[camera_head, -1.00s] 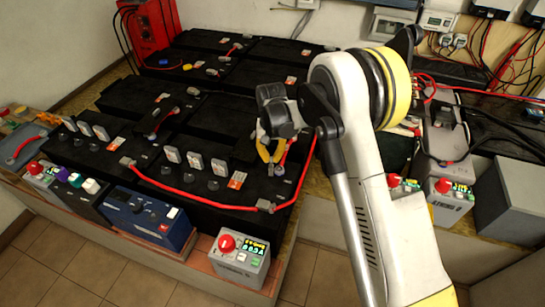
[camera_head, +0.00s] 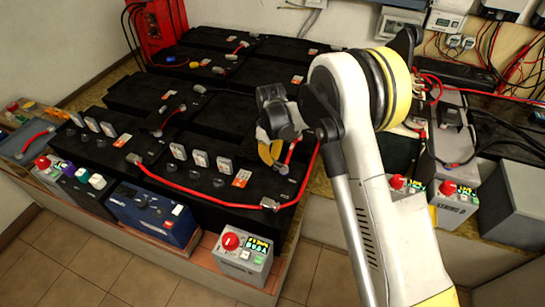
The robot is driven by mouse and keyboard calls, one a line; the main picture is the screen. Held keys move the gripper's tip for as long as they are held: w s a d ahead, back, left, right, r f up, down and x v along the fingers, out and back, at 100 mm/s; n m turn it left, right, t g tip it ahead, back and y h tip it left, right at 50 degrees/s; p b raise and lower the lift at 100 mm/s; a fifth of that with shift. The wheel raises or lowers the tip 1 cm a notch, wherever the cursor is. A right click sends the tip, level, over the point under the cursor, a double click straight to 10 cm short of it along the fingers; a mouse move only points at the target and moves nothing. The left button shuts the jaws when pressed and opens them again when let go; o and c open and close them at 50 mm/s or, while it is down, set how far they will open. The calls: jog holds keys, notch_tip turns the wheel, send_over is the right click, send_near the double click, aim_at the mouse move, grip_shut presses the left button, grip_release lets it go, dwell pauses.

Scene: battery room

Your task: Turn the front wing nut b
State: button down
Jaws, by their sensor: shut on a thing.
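My gripper (camera_head: 271,153), with yellow fingers, points down over the right end of the front black battery (camera_head: 245,205). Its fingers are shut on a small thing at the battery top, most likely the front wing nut. The fingers hide it, so its shape and angle cannot be told. A small blue-grey piece (camera_head: 283,170) shows just below the fingertips, beside the red cable (camera_head: 190,191).
Several upright grey plates (camera_head: 200,158) stand left of my gripper. The red cable runs along the battery's front edge and up beside my gripper. A grey box with a red knob (camera_head: 244,256) stands below the front edge. Red and black wires (camera_head: 500,125) crowd the right side.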

jog(key=shift+s+a+n, duration=0.1)
jog(key=shift+s+n, duration=0.05)
jog(key=shift+n, duration=0.75)
jog(key=shift+s+a+n, duration=0.1)
jog(key=shift+s+n, duration=0.05)
jog(key=shift+n, duration=0.75)
jog(key=c, duration=1.5)
grip_release()
notch_tip(320, 180, up, 12)
